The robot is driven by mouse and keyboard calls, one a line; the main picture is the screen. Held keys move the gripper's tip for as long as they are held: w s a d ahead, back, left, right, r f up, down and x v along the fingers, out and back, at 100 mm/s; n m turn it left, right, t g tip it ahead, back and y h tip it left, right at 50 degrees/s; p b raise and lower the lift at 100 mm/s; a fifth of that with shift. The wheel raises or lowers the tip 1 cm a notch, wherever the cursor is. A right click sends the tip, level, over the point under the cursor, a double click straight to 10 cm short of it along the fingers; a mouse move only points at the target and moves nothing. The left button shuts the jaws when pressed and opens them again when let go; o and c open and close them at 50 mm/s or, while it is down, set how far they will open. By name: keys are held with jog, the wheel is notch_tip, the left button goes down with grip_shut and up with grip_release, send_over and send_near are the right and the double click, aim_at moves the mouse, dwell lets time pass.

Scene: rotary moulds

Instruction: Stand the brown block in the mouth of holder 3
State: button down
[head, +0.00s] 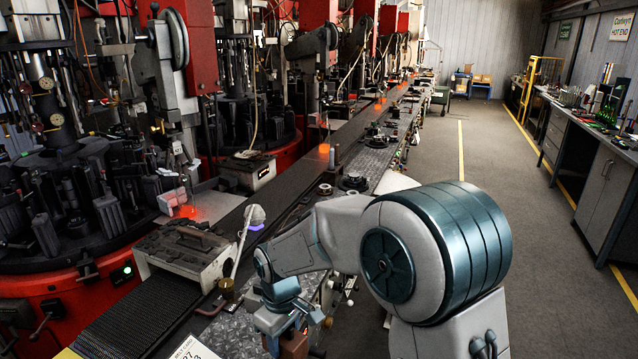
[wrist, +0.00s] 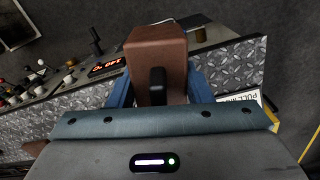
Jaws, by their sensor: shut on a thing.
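The brown block (wrist: 156,48) is held between the two blue fingers of my gripper (wrist: 161,92) in the wrist view. A dark upright piece stands in front of the block's near face. In the head view my gripper (head: 286,322) is low at the bottom edge, over the near end of the bench, and part of the brown block (head: 293,345) shows below it. The block's lower end is cut off there. I cannot make out holder 3 or its mouth in either view.
A patterned metal bench top (wrist: 232,68) lies beneath the block, with a red-digit display (wrist: 105,67) and knobs along its edge. A dark conveyor (head: 290,190) runs beside the bench, with red machines to the left. The floor (head: 490,170) to the right is clear.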

jog(key=w+d+f+m, duration=0.2)
jog(key=d+f+m, duration=0.3)
jog(key=d, duration=0.6)
jog(key=w+d+f+m, duration=0.2)
jog(key=d+f+m, duration=0.3)
jog(key=d, duration=0.6)
notch_tip(320, 180, down, 3)
jog(key=shift+d+r+m, duration=0.2)
jog(key=shift+m, duration=0.2)
